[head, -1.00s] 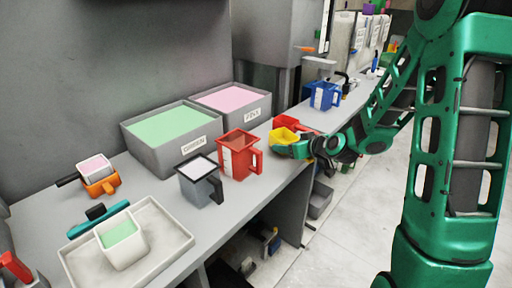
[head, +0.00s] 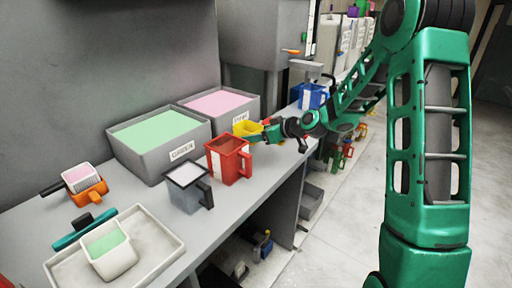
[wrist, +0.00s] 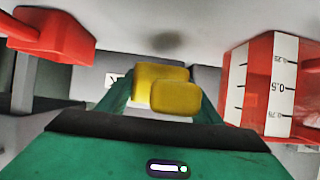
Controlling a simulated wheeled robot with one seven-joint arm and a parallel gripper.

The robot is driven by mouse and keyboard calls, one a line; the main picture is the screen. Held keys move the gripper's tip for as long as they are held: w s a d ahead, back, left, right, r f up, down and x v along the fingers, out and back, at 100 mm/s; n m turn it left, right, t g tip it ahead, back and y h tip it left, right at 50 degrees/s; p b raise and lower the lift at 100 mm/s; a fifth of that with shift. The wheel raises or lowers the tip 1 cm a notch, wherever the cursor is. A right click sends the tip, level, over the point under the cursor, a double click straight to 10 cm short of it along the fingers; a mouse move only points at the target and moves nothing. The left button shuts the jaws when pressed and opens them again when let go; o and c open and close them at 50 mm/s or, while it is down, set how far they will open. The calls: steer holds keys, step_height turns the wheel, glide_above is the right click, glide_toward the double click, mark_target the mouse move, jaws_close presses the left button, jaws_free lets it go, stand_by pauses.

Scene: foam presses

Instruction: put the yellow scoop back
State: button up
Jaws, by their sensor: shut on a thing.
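The yellow scoop (head: 246,128) is in my gripper (head: 262,134), just behind and right of the red measuring jug, by the front corner of the pink bin. In the wrist view, the scoop (wrist: 172,97) sits between the two green fingers (wrist: 160,100), which are shut on it. I cannot tell whether the scoop touches the counter. A red scoop (head: 267,121) is partly hidden behind my gripper.
The red jug (head: 229,160) stands close to the scoop; its scale shows in the wrist view (wrist: 282,85). A grey jug (head: 187,188), green bin (head: 180,165), pink bin (head: 232,119) and blue jug (head: 312,96) share the counter. The counter's front edge drops to the floor.

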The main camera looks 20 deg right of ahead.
mark_target(254, 152)
steer(key=shift+f, duration=2.35)
steer(key=o, duration=1.8)
steer(key=shift+c, duration=0.2)
